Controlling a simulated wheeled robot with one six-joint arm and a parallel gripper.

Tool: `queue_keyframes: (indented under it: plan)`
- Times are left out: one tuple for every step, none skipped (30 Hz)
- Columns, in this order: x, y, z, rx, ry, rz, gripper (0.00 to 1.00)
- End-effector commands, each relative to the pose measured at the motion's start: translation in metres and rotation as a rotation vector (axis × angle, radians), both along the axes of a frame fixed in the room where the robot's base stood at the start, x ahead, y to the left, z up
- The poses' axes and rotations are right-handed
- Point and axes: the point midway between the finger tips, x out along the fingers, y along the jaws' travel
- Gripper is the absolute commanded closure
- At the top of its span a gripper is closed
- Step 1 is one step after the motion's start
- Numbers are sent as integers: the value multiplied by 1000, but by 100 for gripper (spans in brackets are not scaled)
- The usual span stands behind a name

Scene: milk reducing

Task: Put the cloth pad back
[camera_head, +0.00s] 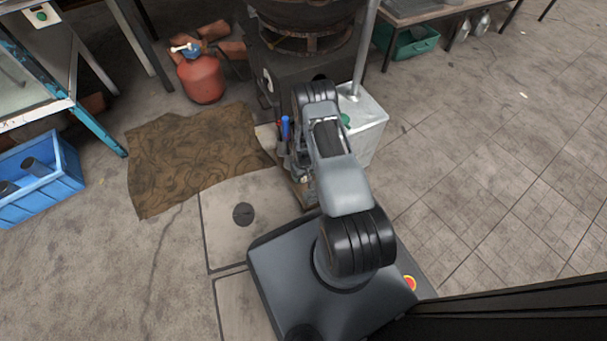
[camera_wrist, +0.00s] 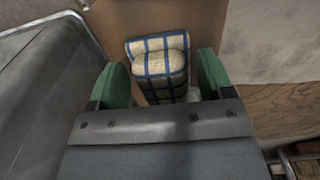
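The cloth pad (camera_wrist: 158,67) is a folded cream cloth with blue checks, seen in the wrist view on or just above a brown board-like surface. My gripper (camera_wrist: 162,72) has its two green finger pads apart, one on each side of the pad. The pad's lower end is hidden by the gripper body. In the head view my arm hides the pad and most of the gripper.
A pale metal box (camera_head: 369,128) stands just right of my gripper, with a post rising beside it. A dark stove (camera_head: 285,72) is behind. A brown mat (camera_head: 190,155), a red gas bottle (camera_head: 201,80) and a blue crate (camera_head: 62,182) are left. The tiled floor at right is clear.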

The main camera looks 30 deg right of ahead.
Motion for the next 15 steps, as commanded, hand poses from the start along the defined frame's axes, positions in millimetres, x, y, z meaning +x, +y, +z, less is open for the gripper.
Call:
queue_keyframes:
  plan:
    - [0,0,0,0,0,0,22]
    - [0,0,0,0,0,0,22]
    - [0,0,0,0,0,0,22]
    - [0,0,0,0,0,0,22]
    - [0,0,0,0,0,0,22]
    - [0,0,0,0,0,0,22]
    - [0,0,0,0,0,0,22]
    - [0,0,1,0,0,0,22]
    - [0,0,3,0,0,0,22]
    - [0,0,5,0,-1,0,22]
    - [0,0,8,0,-1,0,22]
    - [1,0,13,0,-1,0,22]
    - [1,0,18,0,-1,0,22]
    - [0,0,23,0,-1,0,22]
    - [1,0,31,0,-1,0,22]
